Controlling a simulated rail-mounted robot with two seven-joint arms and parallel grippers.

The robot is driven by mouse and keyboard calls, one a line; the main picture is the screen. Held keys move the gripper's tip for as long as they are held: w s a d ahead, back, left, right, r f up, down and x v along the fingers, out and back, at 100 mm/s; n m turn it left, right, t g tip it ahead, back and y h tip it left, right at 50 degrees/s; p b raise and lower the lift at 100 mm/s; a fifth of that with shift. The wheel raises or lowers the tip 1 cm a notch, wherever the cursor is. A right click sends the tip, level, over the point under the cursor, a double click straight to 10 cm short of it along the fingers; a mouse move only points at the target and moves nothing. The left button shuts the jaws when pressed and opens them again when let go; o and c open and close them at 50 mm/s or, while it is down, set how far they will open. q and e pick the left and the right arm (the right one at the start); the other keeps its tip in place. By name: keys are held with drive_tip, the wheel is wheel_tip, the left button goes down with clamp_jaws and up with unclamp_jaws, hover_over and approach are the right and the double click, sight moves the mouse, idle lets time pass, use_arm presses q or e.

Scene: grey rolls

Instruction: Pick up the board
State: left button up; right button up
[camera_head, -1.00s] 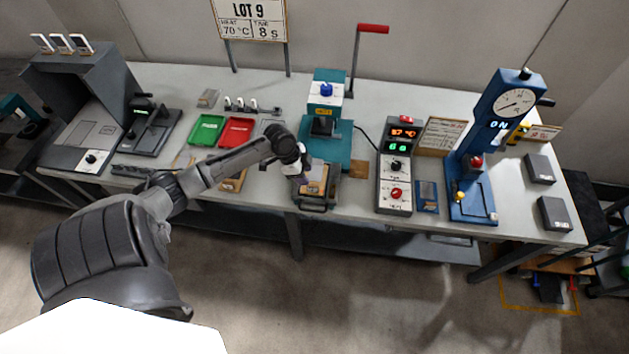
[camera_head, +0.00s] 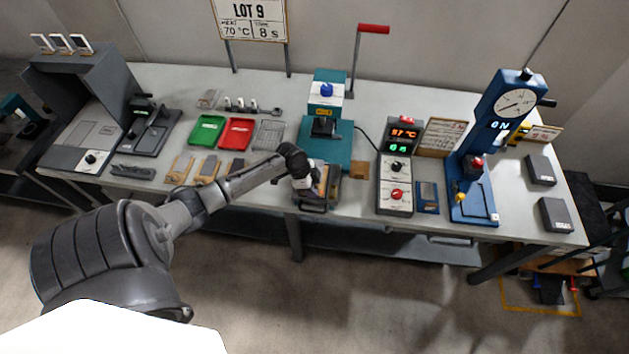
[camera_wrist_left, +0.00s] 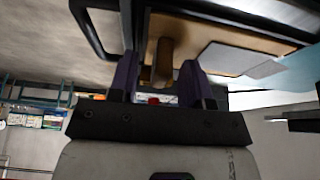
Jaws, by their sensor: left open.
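A tan board (camera_head: 325,181) lies in the dark-framed carriage (camera_head: 334,190) in front of the teal press, partly hidden by my left gripper. In the left wrist view, the board (camera_wrist_left: 215,50) carries a pale grey patch and sits within the dark frame (camera_wrist_left: 92,38). A brown tab (camera_wrist_left: 163,62) projects between my purple fingers. My left gripper (camera_head: 312,204) is open at the carriage's near left side, and its fingers also show in the wrist view (camera_wrist_left: 158,84). I cannot tell whether they touch the tab. My right gripper is not in view.
The teal press (camera_head: 325,130) with a red-handled lever (camera_head: 372,29) stands behind. Several other boards (camera_head: 207,168) lie to the left, near the green tray (camera_head: 207,130) and red tray (camera_head: 237,133). A control box (camera_head: 395,185) and blue gauge stand (camera_head: 470,190) are to the right.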

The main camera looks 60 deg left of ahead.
use_arm(q)
clamp_jaws()
drive_tip(key=shift+r, duration=0.1)
idle(0.4)
